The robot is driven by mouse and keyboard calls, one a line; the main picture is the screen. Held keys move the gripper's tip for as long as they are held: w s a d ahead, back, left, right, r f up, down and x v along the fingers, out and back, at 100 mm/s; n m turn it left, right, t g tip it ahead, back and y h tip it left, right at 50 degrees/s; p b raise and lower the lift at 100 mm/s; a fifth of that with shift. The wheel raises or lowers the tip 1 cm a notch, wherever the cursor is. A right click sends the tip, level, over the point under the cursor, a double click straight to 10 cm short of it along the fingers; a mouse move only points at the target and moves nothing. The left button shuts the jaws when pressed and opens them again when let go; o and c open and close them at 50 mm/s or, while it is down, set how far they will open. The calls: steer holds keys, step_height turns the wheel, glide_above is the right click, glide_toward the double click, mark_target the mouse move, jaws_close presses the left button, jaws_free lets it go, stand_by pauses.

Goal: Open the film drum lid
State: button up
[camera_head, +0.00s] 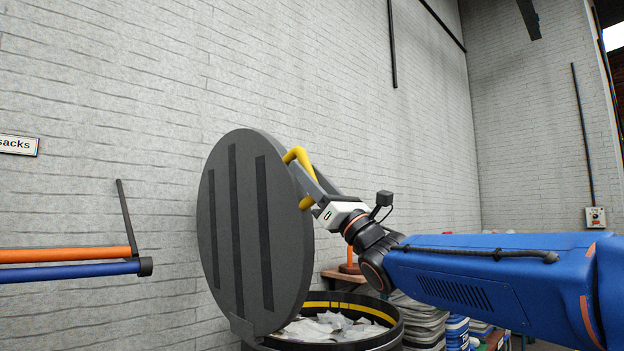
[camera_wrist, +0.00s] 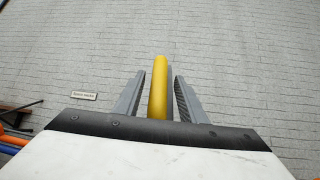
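The dark grey round lid (camera_head: 222,215) stands raised, nearly upright, at the left side of the film drum (camera_head: 385,340). Its ribbed face shows. The drum's mouth is uncovered, with a yellow band inside its rim and crumpled pale film (camera_head: 335,325) in it. A yellow handle (camera_head: 292,155) sits at the lid's upper right edge. My gripper (camera_head: 308,185) is at this handle. In the wrist view the handle (camera_wrist: 159,88) stands between the two fingers of my gripper (camera_wrist: 160,85), with a gap visible on each side, so the fingers look open around it.
A brick wall (camera_head: 110,120) stands close behind the lid. An orange and a blue rail (camera_head: 70,262) reach in at left. Stacked sacks (camera_head: 420,320) and a bench (camera_head: 345,277) are right of and behind the drum, beneath my arm.

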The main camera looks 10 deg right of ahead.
steer(key=v, duration=1.7)
steer(key=shift+d+f, duration=0.15)
steer(key=shift+s, duration=0.1)
steer(key=w+d+f+m+t+h, duration=0.15)
steer(key=d+f+m+h, duration=0.25)
steer(key=f+m+h, duration=0.45)
steer(key=w+d+f+m+t+h, duration=0.1)
steer(key=w+d+f+m+h, duration=0.2)
steer(key=m+h, duration=0.55)
steer(key=s+d+f+m+g+h, duration=0.1)
steer(key=d+f+m+g, duration=0.15)
steer(key=f+m, duration=0.4)
steer(key=s+d+f+m+g+h, duration=0.1)
steer(key=s+d+f+m+g, duration=0.15)
steer(key=f+m, duration=0.4)
steer(key=s+a+f+m+g, duration=0.1)
steer(key=s+f+m+g, duration=1)
steer(key=s+f, duration=1)
step_height(320, 180, down, 2)
steer(key=m, duration=0.4)
steer(key=shift+s+a+g, duration=0.2)
steer(key=shift+s+g, duration=0.1)
steer(key=shift+g, duration=0.05)
